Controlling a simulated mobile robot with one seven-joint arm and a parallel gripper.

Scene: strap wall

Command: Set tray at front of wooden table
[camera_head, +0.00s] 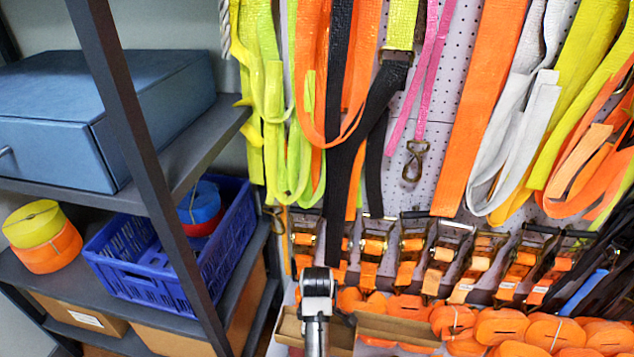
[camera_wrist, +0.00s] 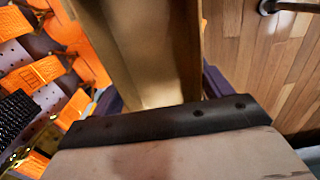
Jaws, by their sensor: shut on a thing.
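A tan, open tray (camera_head: 395,328) shows at the bottom of the head view, partly hidden behind my arm. In the wrist view the tray (camera_wrist: 150,45) runs up from between the dark fingers of my gripper (camera_wrist: 160,98). My gripper is shut on it. The fingertips are hidden in the head view, where my wrist (camera_head: 317,300) stands in front of the tray. A wooden plank surface (camera_wrist: 265,60) shows at the right of the wrist view; I cannot tell whether it is the table.
Orange strap rolls (camera_head: 500,328) and a row of ratchets (camera_head: 410,250) lie close by at the right. Straps hang on the pegboard (camera_head: 440,115) behind. A metal shelf (camera_head: 140,150) with a blue box (camera_head: 100,110) and a blue crate (camera_head: 140,285) stands at the left.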

